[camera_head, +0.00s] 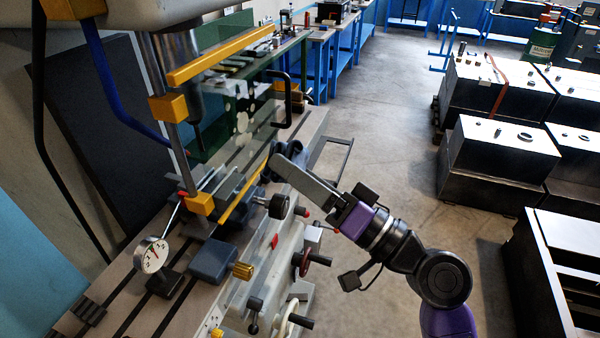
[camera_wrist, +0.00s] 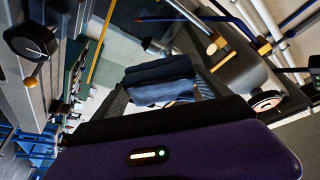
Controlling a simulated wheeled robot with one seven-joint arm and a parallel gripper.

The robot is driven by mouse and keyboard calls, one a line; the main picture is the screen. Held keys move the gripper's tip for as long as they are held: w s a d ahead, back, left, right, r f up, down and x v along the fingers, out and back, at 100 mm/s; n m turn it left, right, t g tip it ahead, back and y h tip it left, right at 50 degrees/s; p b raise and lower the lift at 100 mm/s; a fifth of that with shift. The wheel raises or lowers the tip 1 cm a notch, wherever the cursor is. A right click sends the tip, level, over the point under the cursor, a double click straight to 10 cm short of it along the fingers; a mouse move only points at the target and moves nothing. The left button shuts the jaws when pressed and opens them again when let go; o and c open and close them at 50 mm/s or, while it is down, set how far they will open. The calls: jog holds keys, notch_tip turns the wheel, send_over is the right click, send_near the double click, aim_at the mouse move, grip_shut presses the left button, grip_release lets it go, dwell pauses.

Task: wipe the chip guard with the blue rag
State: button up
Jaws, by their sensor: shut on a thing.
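The chip guard (camera_head: 238,135) is a clear upright panel with yellow bars along its top and bottom edges and a black handle (camera_head: 283,98) on its right side. My gripper (camera_head: 277,162) is at the guard's lower right, beside the yellow bottom bar. It is shut on the blue rag (camera_head: 288,148), which shows as a dark bundle at the fingertips. In the wrist view the folded dark-blue rag (camera_wrist: 160,80) lies across between the two fingers. I cannot tell whether the rag touches the panel; the fingertips are partly hidden by it.
The machine's spindle (camera_head: 185,85) stands behind the guard. Handwheels and knobs (camera_head: 306,262) stick out below my arm. Black cabinets (camera_head: 500,150) stand right, beyond open floor.

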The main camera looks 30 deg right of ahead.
jog(key=w+a+p, duration=0.1)
jog(key=w+a, duration=0.1)
jog(key=w, duration=0.1)
jog(key=shift+w+a+r+p, duration=0.15)
jog(key=shift+p, duration=0.2)
jog(key=shift+w+a, duration=0.5)
jog(key=shift+w, duration=0.15)
jog(key=shift+w+a+p, duration=0.3)
jog(key=shift+w+a, duration=0.3)
jog(key=shift+w, duration=0.2)
dwell(0.4)
jog(key=shift+d, duration=0.1)
